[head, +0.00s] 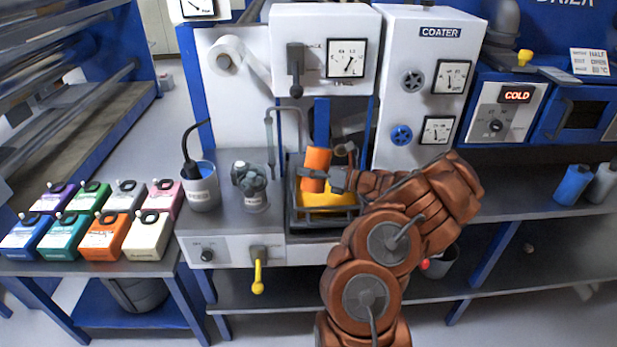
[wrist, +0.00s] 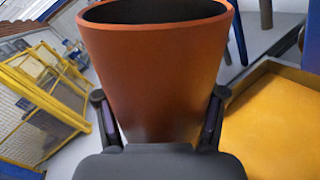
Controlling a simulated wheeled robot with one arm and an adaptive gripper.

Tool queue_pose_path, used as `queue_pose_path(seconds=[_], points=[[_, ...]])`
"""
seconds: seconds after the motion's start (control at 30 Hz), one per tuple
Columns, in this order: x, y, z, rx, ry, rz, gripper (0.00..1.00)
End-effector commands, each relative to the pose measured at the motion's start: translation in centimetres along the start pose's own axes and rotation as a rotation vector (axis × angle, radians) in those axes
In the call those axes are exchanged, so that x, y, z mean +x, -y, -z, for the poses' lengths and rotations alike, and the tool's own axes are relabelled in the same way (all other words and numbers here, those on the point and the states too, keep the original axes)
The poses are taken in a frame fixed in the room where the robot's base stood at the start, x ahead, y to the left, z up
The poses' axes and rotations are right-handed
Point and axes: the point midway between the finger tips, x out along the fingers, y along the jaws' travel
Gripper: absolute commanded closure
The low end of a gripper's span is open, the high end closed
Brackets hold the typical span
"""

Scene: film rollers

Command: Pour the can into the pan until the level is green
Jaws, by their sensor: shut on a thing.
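The orange can (head: 316,165) is held by my gripper (head: 336,180) above the pan (head: 326,213) and looks close to upright, leaning slightly. In the wrist view the can (wrist: 155,75) sits between the two fingers of my gripper (wrist: 158,118), which press its sides. Its dark open mouth shows at the top; the contents are not visible. Yellow-orange liquid (head: 335,201) lies in the pan, and shows in the wrist view (wrist: 275,125) at right. No stream between can and pan is visible. I cannot make out a green level mark.
A grey jar with a cable (head: 201,190) and a glass-like jar (head: 250,187) stand left of the pan. A bent pipe (head: 270,140) rises behind. The coater panel (head: 430,80) with gauges is at the back right. Several coloured boxes (head: 103,235) fill the left table.

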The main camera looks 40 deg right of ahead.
Motion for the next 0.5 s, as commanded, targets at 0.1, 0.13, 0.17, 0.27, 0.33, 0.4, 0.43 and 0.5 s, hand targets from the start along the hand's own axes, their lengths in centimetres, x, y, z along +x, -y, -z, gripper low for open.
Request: queue_pose_path(seconds=[0.1,0.13,0.17,0.27,0.33,0.4,0.43,0.5], points=[[0.02,-0.01,-0.06,-0.045,0.002,0.000,0.87],[0.02,-0.04,-0.09,-0.052,0.001,0.000,0.87],[0.02,-0.07,-0.12,-0.057,0.001,0.000,0.87],[0.01,-0.11,-0.19,-0.065,0.000,0.001,0.87],[0.00,-0.11,-0.21,-0.064,0.000,0.001,0.87],[0.00,-0.11,-0.21,-0.064,0.000,0.001,0.87],[0.00,-0.11,-0.22,-0.064,0.000,0.001,0.87],[0.01,-0.13,-0.26,-0.068,0.000,0.001,0.87]])
